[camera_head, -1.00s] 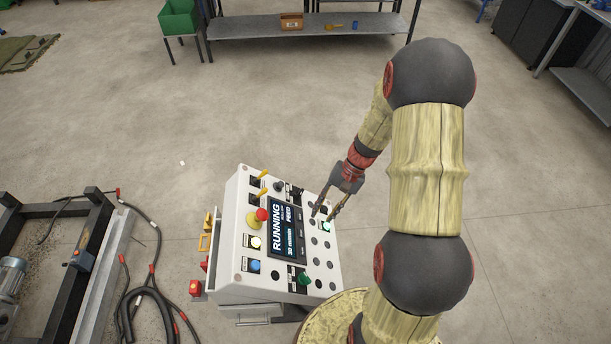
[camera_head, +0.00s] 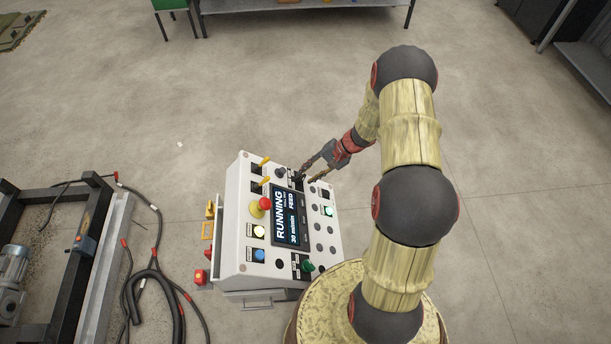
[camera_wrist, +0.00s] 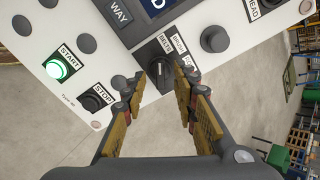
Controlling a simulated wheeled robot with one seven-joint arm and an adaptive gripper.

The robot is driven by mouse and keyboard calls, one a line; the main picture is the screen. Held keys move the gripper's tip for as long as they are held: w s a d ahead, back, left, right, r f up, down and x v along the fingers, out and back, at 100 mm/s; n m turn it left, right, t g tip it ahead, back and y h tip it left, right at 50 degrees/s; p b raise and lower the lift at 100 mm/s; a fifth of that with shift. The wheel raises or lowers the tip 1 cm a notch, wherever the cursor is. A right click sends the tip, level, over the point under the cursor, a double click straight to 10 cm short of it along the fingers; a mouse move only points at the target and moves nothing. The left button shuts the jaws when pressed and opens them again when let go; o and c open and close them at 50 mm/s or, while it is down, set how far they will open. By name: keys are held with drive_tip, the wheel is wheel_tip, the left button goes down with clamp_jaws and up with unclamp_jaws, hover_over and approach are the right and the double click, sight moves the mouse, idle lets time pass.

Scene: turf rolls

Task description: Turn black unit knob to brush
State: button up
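The black unit knob (camera_wrist: 161,72) sits on the white control panel (camera_wrist: 215,62) in the wrist view. Labels reading BELTS, BRUSH and a third, partly hidden word fan out above it. It has a light pointer mark, but I cannot tell surely which label it points to. My gripper (camera_wrist: 158,90) is open, with one finger on each side just below the knob; contact is not clear. In the head view my gripper (camera_head: 312,171) is at the panel's upper right edge, and the knob is small and partly hidden there.
The panel's screen (camera_head: 289,217) reads RUNNING and FEED. A lit green START button (camera_wrist: 60,68), a STOP button (camera_wrist: 96,98) and a round black knob (camera_wrist: 214,39) are near. A red mushroom button (camera_head: 265,203) and yellow levers stand on the panel's left.

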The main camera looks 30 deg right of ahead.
drive_tip(key=shift+x, duration=1)
drive_tip(key=shift+c, duration=1.3)
drive_tip(key=c, duration=0.4)
clamp_jaws()
